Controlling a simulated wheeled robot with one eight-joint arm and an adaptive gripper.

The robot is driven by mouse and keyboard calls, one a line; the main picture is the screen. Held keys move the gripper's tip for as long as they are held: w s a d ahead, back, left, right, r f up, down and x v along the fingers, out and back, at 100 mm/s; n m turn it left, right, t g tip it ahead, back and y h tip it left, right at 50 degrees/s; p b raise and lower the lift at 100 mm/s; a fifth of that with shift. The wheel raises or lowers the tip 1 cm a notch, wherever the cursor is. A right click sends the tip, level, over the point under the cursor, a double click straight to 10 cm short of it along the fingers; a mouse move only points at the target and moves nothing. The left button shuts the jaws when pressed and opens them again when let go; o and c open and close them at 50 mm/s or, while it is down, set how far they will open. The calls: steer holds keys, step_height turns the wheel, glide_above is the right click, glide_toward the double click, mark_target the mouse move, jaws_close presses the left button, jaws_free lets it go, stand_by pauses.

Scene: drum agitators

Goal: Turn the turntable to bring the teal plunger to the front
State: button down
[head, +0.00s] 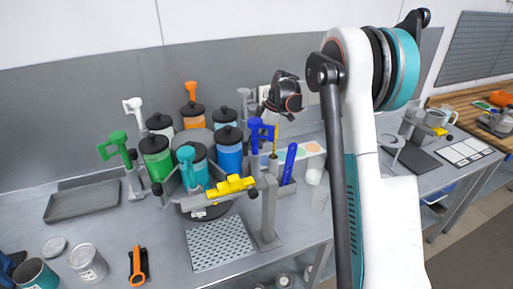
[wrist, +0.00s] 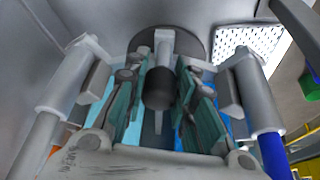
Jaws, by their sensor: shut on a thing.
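The turntable (head: 205,213) shows as a dark disc under several lidded canisters. The teal plunger (head: 187,168) is upright at its near side, in front of a teal canister. The green plunger (head: 113,145) and white plunger (head: 133,108) are at the left, the orange plunger (head: 191,92) at the back, the blue plunger (head: 262,133) at the right. In the wrist view, the pads of my gripper (wrist: 160,97) are closed about a black knob (wrist: 159,88) on a grey bar.
A perforated plate (head: 220,244) lies in front. An empty grey tray (head: 90,200) is at the left, with jars and an orange-handled tool (head: 137,265) near the front edge.

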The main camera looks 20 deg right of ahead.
steer(key=shift+w+d+n, duration=0.2)
steer(key=shift+w+n, duration=0.1)
steer(key=shift+w, duration=1.8)
steer(key=c, duration=1.3)
jaws_free()
steer(key=v, duration=1.2)
steer(key=shift+w, duration=0.15)
